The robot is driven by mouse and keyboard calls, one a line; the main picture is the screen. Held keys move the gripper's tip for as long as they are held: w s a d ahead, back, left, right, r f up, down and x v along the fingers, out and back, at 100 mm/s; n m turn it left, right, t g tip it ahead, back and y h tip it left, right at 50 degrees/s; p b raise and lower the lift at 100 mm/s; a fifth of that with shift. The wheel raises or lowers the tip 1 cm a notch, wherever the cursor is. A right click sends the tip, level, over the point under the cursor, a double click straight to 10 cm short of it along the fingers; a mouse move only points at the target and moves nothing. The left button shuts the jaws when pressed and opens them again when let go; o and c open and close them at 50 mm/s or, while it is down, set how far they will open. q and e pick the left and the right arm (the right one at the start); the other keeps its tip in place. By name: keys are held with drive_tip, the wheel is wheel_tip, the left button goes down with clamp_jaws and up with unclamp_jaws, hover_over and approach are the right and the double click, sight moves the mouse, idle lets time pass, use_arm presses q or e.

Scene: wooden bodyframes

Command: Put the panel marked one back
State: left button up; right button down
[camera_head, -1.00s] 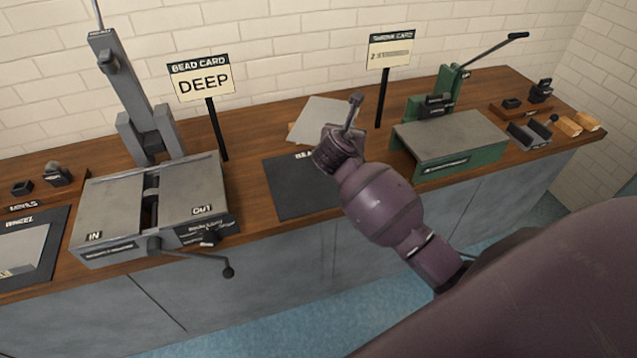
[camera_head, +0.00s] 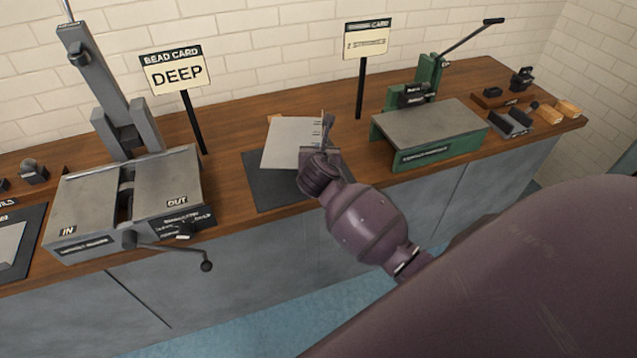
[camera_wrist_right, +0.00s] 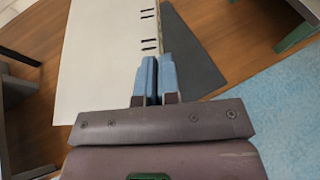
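A pale grey flat panel (camera_head: 291,143) is over the dark mat (camera_head: 263,188) at the middle of the bench. Several short dark marks run along its right edge; I cannot read a "one" on it. My right gripper (camera_head: 325,150) is at that edge. In the right wrist view my two blue fingertips (camera_wrist_right: 158,75) are close together on the edge of the panel (camera_wrist_right: 100,60), which spreads to the left. The dark mat (camera_wrist_right: 192,55) shows to the right below it. I cannot tell whether the panel touches the mat. My left gripper is out of view.
A grey machine with IN and OUT plates (camera_head: 165,185) stands left, its crank (camera_head: 206,265) jutting forward. A green-framed press (camera_head: 430,135) stands right. The DEEP bead card (camera_head: 178,75) and another card (camera_head: 366,40) stand on posts behind. Wooden blocks (camera_head: 552,113) lie far right.

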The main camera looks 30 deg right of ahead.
wheel_tip(320, 180, down, 6)
drive_tip(key=shift+f+b, duration=0.15)
drive_tip(key=shift+b, duration=0.5)
drive_tip(key=shift+f, duration=0.65)
wheel_tip(320, 180, down, 4)
drive_tip(key=shift+r+b, duration=0.2)
drive_tip(key=shift+b, duration=0.5)
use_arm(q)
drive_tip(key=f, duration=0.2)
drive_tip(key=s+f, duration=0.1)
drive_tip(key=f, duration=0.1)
use_arm(e)
drive_tip(key=shift+r, duration=0.1)
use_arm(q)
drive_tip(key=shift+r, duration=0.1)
use_arm(e)
drive_tip(key=c, duration=1.4)
unclamp_jaws()
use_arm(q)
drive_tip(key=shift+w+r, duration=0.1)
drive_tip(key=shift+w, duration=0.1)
use_arm(e)
drive_tip(key=shift+o, duration=0.3)
